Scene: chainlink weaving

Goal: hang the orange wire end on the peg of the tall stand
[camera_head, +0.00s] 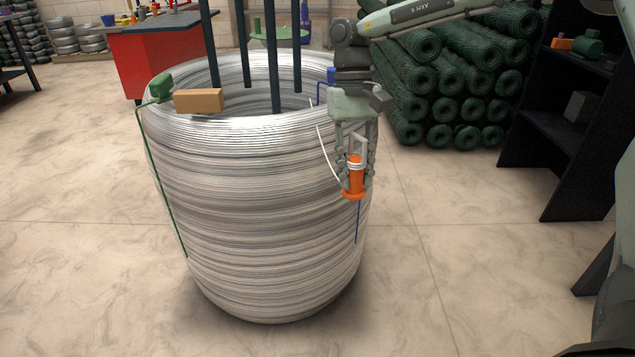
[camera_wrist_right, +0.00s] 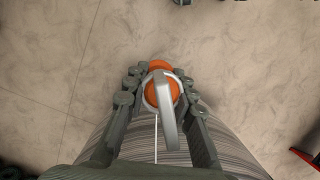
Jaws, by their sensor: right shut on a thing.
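The orange wire end (camera_head: 355,177) is a short orange cylinder with white wire wound round it, a grey loop on top and a wider orange foot. My right gripper (camera_head: 357,172) is shut on it and holds it upright in front of the right side of the big wire coil. In the right wrist view the orange wire end (camera_wrist_right: 159,92) sits between the fingers of the right gripper (camera_wrist_right: 158,95), with the grey loop facing the camera. A white wire runs from it towards the coil. I cannot make out the tall stand's peg. My left gripper is out of view.
The silver wire coil (camera_head: 255,210) fills the middle, with several dark posts (camera_head: 276,60) rising inside it. A green wire end (camera_head: 160,86), a cardboard-coloured block (camera_head: 199,101) and a blue wire end (camera_head: 331,76) are at its rim. Green mesh rolls (camera_head: 455,70) and a dark shelf (camera_head: 560,130) stand right.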

